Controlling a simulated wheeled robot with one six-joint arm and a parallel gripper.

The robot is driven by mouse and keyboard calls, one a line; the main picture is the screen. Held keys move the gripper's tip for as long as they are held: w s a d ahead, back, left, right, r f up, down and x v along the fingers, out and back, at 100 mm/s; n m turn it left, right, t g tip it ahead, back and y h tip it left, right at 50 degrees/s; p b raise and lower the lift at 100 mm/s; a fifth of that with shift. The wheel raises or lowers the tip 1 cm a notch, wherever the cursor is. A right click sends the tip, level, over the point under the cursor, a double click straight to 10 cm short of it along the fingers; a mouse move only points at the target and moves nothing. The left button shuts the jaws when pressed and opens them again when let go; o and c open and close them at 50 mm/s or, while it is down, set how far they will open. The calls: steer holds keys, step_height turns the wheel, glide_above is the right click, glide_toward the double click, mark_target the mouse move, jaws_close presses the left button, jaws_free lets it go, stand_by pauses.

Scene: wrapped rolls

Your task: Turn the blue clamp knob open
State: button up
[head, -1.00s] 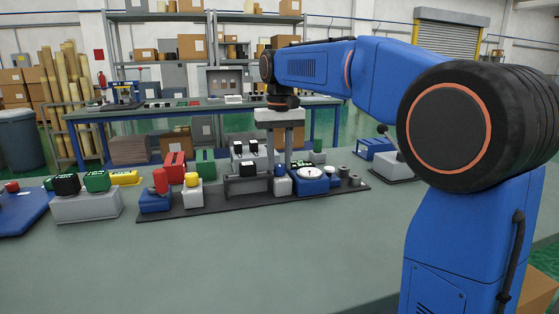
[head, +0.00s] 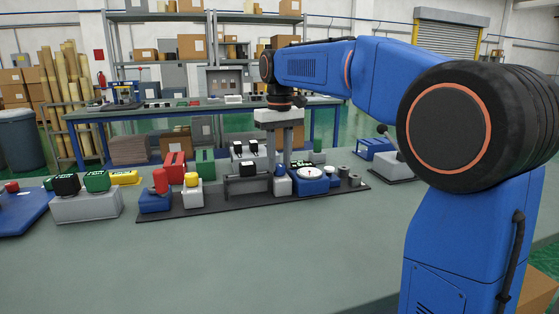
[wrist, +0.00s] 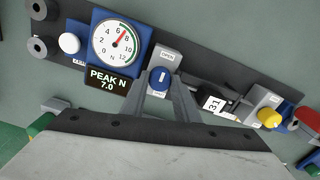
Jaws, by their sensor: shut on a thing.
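The blue clamp knob (wrist: 158,80) sits on a grey clamp block (wrist: 169,57) marked OPEN at one end and SHUT at the other. A short white mark shows on the knob. My gripper (wrist: 158,86) has its two grey fingers shut on the knob, one at each side. In the head view the knob (head: 279,170) is small, just below the fingers, and its mark cannot be read there. The gripper points straight down over the dark base plate (head: 220,203).
A dial gauge (wrist: 116,42) and a PEAK N display (wrist: 108,81) reading 7.0 stand close beside the knob. A black block marked 31 (wrist: 212,103) is on the other side, with a yellow knob (wrist: 269,118) beyond. The front bench top (head: 230,255) is clear.

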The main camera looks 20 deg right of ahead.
mark_target(280, 165)
steer(key=o, duration=1.1)
steer(key=shift+c, duration=0.2)
step_height(280, 165, up, 17)
steer(key=shift+r, duration=0.2)
